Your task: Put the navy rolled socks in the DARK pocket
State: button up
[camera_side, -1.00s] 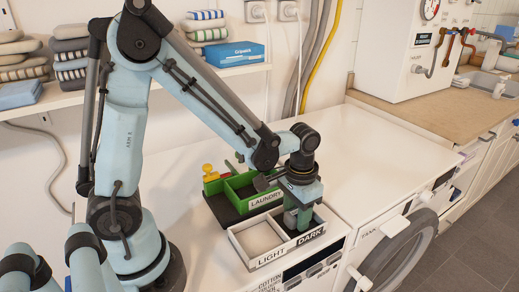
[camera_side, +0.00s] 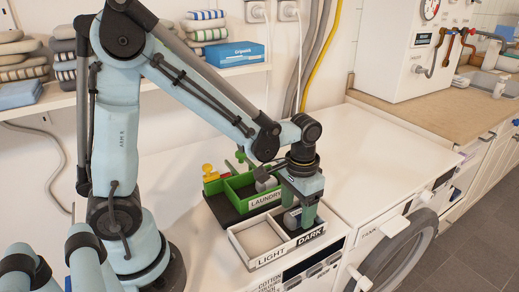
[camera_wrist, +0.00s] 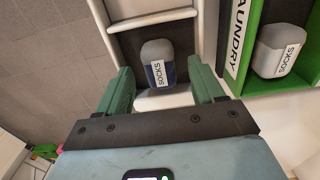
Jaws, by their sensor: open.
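The navy rolled socks (camera_wrist: 168,72), grey on top with a white SOCKS label, sit in the dark-floored pocket in the wrist view. In the side view the socks (camera_side: 291,218) show partly between my fingers, inside the DARK pocket (camera_side: 312,236) of the white tray. My gripper (camera_side: 298,214) is over that pocket, pointing down. In the wrist view my gripper (camera_wrist: 162,80) is open, with a green finger on each side of the socks and gaps between. The far side of the socks is hidden.
The LIGHT pocket (camera_side: 258,238) beside it is empty. A green LAUNDRY tray (camera_side: 266,202) stands behind, holding another grey sock roll (camera_wrist: 279,52). The white top to the right is clear. Folded textiles and a blue box (camera_side: 234,54) rest on the shelf.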

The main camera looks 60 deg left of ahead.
aim_at(296, 212)
notch_tip(296, 212, up, 10)
jog(key=s+a+t, duration=0.1)
jog(key=t, duration=0.1)
jog(key=s+a+t, duration=0.1)
jog(key=s+t, duration=0.1)
jog(key=s+a+t, duration=0.1)
jog(key=s+t, duration=0.1)
jog(key=t, duration=0.1)
jog(key=shift+f, duration=0.1)
dwell(0.5)
